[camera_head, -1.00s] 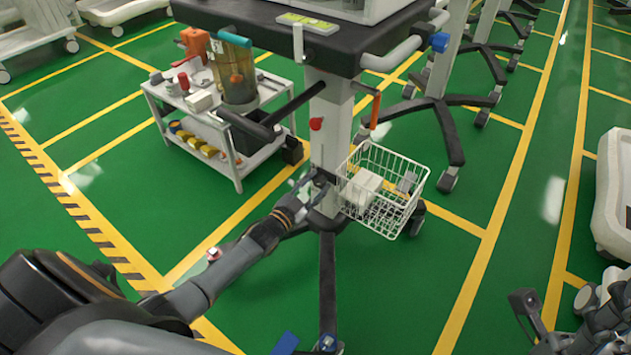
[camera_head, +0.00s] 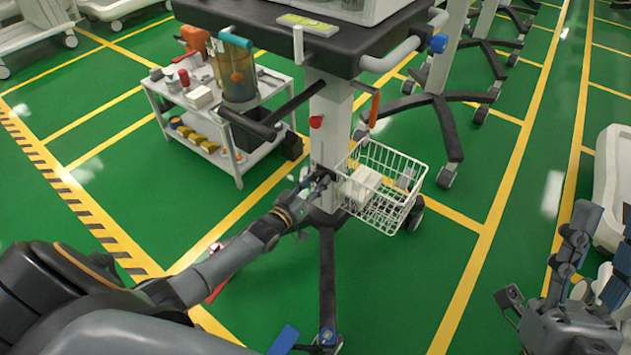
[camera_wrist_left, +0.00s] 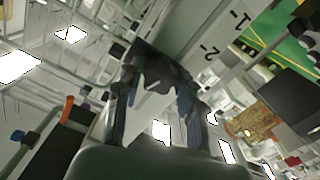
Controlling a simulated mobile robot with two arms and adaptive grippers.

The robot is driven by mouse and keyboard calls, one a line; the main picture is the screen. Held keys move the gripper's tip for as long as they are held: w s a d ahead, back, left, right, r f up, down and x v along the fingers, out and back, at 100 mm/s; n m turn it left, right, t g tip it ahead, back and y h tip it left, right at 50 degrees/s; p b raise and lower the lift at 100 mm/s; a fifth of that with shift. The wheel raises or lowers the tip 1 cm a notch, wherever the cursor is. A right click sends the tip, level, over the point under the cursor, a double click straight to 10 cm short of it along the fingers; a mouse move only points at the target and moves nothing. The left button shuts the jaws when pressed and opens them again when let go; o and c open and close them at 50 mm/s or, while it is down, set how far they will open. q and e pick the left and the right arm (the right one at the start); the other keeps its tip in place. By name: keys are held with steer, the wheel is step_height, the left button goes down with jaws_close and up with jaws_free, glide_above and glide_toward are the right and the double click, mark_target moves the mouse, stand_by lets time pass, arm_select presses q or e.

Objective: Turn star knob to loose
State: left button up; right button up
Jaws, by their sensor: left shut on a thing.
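The star knob is a dark piece on the white column (camera_head: 329,125) of the near cart, low down beside the wire basket. In the left wrist view the dark knob (camera_wrist_left: 160,70) sits between the fingertips, against the pale column with printed number marks. My left gripper (camera_head: 318,182) is shut on it, reaching in from the left. The fingers and the small size hide most of the knob in the head view, and its turn angle cannot be read. My right gripper (camera_head: 592,245) is at the right edge, apart from the cart, with its fingers spread and empty.
A white wire basket (camera_head: 376,214) with a pale box hangs right of the knob. A red knob (camera_head: 316,122) and an orange-red handle (camera_head: 374,108) are higher up. A white side trolley (camera_head: 228,150) stands at the left.

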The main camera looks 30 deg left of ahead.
arm_select(q)
steer(key=shift+n, duration=0.3)
steer(key=o, duration=0.9)
steer(key=s, duration=0.4)
steer(key=s+a, duration=0.1)
steer(key=s, duration=0.7)
steer(key=shift+a, duration=0.35)
steer(key=shift+w, duration=0.1)
